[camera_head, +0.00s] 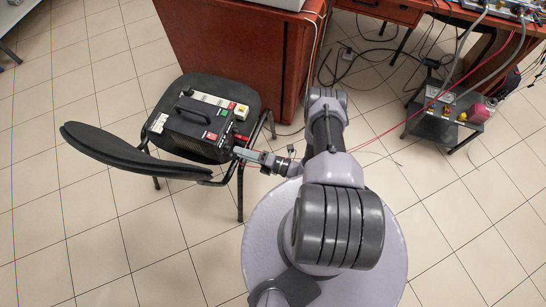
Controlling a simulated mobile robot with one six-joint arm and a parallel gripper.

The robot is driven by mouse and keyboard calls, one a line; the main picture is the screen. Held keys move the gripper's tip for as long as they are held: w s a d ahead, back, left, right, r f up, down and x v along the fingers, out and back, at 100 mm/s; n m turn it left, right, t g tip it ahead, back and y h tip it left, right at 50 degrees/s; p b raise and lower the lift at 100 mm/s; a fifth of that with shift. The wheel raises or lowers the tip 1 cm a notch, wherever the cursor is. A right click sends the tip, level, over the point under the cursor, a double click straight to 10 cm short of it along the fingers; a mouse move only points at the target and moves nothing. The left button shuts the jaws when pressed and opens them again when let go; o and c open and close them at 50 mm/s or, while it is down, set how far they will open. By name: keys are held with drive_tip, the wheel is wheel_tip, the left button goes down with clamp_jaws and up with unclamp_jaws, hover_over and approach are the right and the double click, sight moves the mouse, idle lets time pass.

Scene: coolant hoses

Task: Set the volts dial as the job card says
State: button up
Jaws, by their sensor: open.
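A black box-shaped unit (197,125) with a carrying handle sits on the seat of a black chair (250,98). Small green, red, yellow and white patches show on it. I cannot make out which part is the volts dial, or its setting. No job card can be read in this view. My gripper (240,148) is open at the right side of the unit, close to its lower right corner. I cannot tell whether its fingers touch the unit or stand around any part of it.
The chair's backrest (130,152) juts out at the front left. A red-brown cabinet (245,55) stands behind the chair. A low black trolley (435,125) with equipment and loose cables (365,75) are at the right. The tiled floor at left is clear.

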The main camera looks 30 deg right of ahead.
drive_tip(key=p+v, duration=0.2)
drive_tip(key=v, duration=1.1)
drive_tip(key=shift+s+d, duration=0.25)
drive_tip(key=w+r+n+g, duration=0.35)
drive_tip(key=r+n, duration=0.25)
drive_tip(key=r, duration=0.2)
drive_tip(key=w+r+n+g+y, duration=0.1)
drive_tip(key=w+r+n+g, duration=0.1)
drive_tip(key=r+n+g, duration=0.5)
drive_tip(key=w+r+n+g, duration=0.1)
drive_tip(key=w+r+n, duration=0.3)
drive_tip(key=r, duration=0.6)
drive_tip(key=s+a+r+n+t+h, duration=0.1)
drive_tip(key=s+a+r+n+h, duration=0.2)
drive_tip(key=r+n, duration=0.4)
drive_tip(key=s+a+r+n+t+h, duration=0.1)
drive_tip(key=s+a+r+n+h, duration=0.2)
drive_tip(key=s+a+r+n, duration=0.3)
drive_tip(key=s+a+r+n+t+h, duration=0.1)
drive_tip(key=s+a+r+n+h, duration=0.2)
drive_tip(key=r+n, duration=0.7)
wheel_tip(320, 180, up, 4)
drive_tip(key=shift+s+a+r, duration=0.1)
drive_tip(key=shift+s+a, duration=0.95)
drive_tip(key=shift+s, duration=0.05)
